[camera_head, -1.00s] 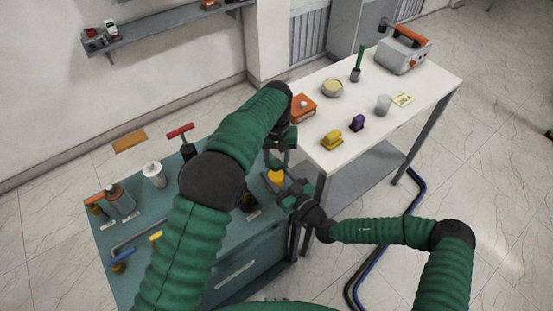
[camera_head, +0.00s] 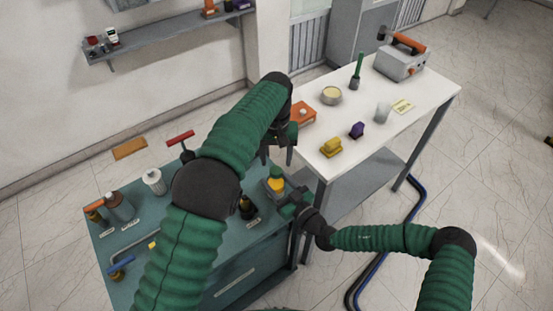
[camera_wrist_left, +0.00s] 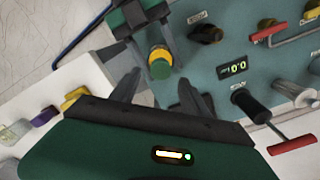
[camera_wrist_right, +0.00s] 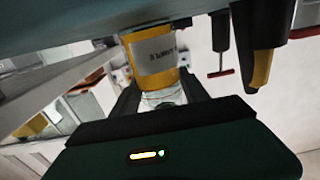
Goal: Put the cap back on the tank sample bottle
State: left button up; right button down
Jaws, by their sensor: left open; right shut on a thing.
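In the left wrist view the cap (camera_wrist_left: 160,70) is seen from above, over the yellow bottle (camera_wrist_left: 159,53). My right gripper (camera_head: 287,201) is shut on the bottle from the right; its label (camera_wrist_right: 157,52) shows in the right wrist view. My left gripper (camera_head: 279,153) is open and empty above the cap, with the cap beyond its fingertips (camera_wrist_left: 165,90).
My left arm hides part of the bench.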

aim_at(276, 170)
pick_arm(q)
notch_tip(276, 170, up, 4)
jog(key=n, duration=0.3)
jog(key=shift+f, duration=0.2)
jog(key=shift+f, duration=4.05)
grip_shut()
jog(key=shift+o, duration=0.8)
grip_release()
